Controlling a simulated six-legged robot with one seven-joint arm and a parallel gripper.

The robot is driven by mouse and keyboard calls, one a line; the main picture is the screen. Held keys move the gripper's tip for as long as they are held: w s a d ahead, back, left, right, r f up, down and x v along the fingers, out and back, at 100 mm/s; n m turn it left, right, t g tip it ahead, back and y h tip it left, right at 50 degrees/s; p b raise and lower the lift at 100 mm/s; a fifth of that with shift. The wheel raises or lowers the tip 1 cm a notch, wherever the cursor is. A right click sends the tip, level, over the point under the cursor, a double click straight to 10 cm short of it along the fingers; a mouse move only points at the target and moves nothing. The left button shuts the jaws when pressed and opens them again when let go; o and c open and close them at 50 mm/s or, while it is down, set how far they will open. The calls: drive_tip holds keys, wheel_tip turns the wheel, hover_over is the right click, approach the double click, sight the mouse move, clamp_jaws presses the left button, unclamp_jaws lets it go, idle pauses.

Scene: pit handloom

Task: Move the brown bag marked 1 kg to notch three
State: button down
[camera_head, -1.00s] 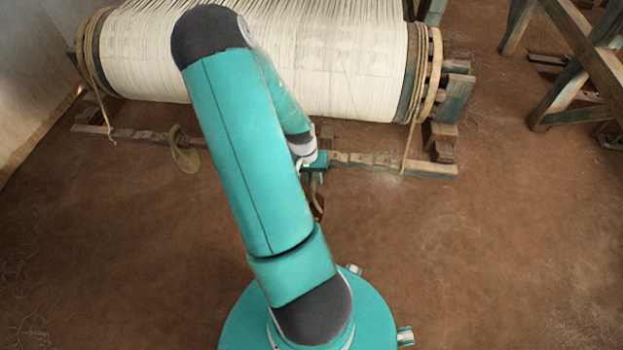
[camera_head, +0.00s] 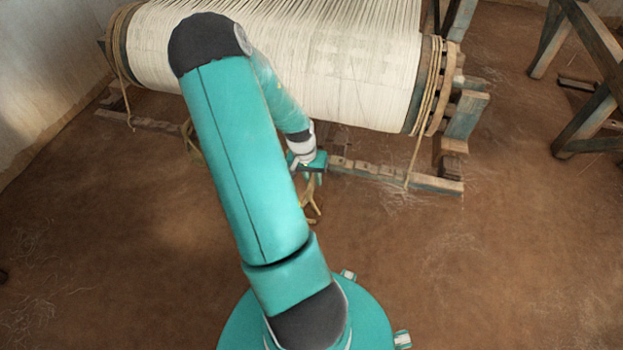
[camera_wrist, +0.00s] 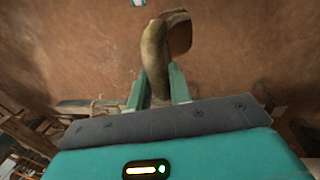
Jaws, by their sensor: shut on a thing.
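My gripper (camera_head: 313,174) is below the front of the loom, near the notched wooden bar (camera_head: 395,177). It is shut on a tan, loop-like part of a brown bag (camera_head: 312,208), which hangs beneath it clear of the bar. In the wrist view my gripper (camera_wrist: 158,88) has the tan part between its fingers, with a darker brown part of the bag (camera_wrist: 180,33) beyond. No mark on the bag can be read, and no notch numbers show. My arm hides the middle of the bar.
The large white warp roll (camera_head: 340,70) lies behind the bar. A tan ring-like thing (camera_head: 189,140) hangs at the bar's left part, partly hidden by my arm. A wooden frame (camera_head: 590,120) stands at right. The brown floor (camera_head: 470,270) in front is clear.

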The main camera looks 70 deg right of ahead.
sight(307, 190)
drive_tip(key=shift+s+a, duration=0.2)
drive_tip(key=shift+a, duration=1.05)
drive_tip(key=shift+s+a, duration=0.15)
drive_tip(key=shift+a, duration=1.1)
drive_tip(key=s+a+r, duration=0.1)
drive_tip(key=a, duration=0.8)
drive_tip(key=shift+s+a, duration=0.3)
drive_tip(key=shift+a, duration=0.05)
